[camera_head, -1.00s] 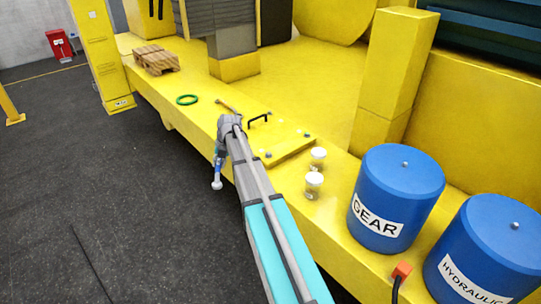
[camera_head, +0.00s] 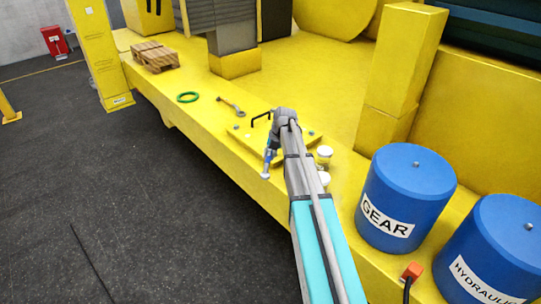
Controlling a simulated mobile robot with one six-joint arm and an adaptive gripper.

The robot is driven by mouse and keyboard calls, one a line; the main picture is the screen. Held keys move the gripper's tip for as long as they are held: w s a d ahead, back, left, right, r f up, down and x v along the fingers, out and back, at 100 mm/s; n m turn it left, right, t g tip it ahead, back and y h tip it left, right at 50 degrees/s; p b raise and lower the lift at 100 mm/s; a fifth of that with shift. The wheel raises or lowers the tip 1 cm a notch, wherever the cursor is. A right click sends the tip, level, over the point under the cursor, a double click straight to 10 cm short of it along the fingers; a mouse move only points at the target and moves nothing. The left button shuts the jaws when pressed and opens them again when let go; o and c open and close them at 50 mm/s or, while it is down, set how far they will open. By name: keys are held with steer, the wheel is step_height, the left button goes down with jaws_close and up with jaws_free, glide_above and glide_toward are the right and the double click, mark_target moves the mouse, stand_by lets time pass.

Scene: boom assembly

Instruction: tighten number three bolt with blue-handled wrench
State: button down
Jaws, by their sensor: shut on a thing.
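My gripper (camera_head: 269,157) is small and partly unclear at the end of my arm, over the front edge of the yellow deck. It is shut on a slim tool with a blue part, the blue-handled wrench (camera_head: 267,167), which points down with a pale end. A yellow cover plate (camera_head: 303,142) with a black handle (camera_head: 261,116) and small bolts lies on the deck beside and behind my wrist. My arm hides part of the plate. Bolt numbers are too small to read.
Another wrench (camera_head: 231,107) and a green ring (camera_head: 188,97) lie left of the plate. Two white-lidded jars (camera_head: 324,154) stand close to my arm's right. Blue GEAR (camera_head: 405,190) and HYDRAULIC (camera_head: 495,245) drums stand further right. A wooden pallet (camera_head: 155,58) is at the far left.

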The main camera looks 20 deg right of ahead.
steer(key=shift+s+a, duration=0.1)
stand_by(0.4)
steer(key=shift+f, duration=0.2)
steer(key=shift+f+b, duration=2.25)
steer(key=shift+b, duration=0.25)
steer(key=shift+f+b, duration=1.05)
steer(key=shift+f, duration=0.05)
steer(key=shift+a, duration=0.15)
stand_by(0.7)
steer(key=shift+w+a+m, duration=0.2)
steer(key=shift+w+m, duration=0.1)
steer(key=shift+a, duration=0.1)
stand_by(0.4)
steer(key=shift+w+a+m, duration=0.2)
steer(key=shift+a+m, duration=0.05)
steer(key=shift+m, duration=0.05)
steer(key=shift+w+a+m, duration=0.3)
steer(key=shift+a+m, duration=0.05)
steer(key=shift+m, duration=0.05)
stand_by(0.5)
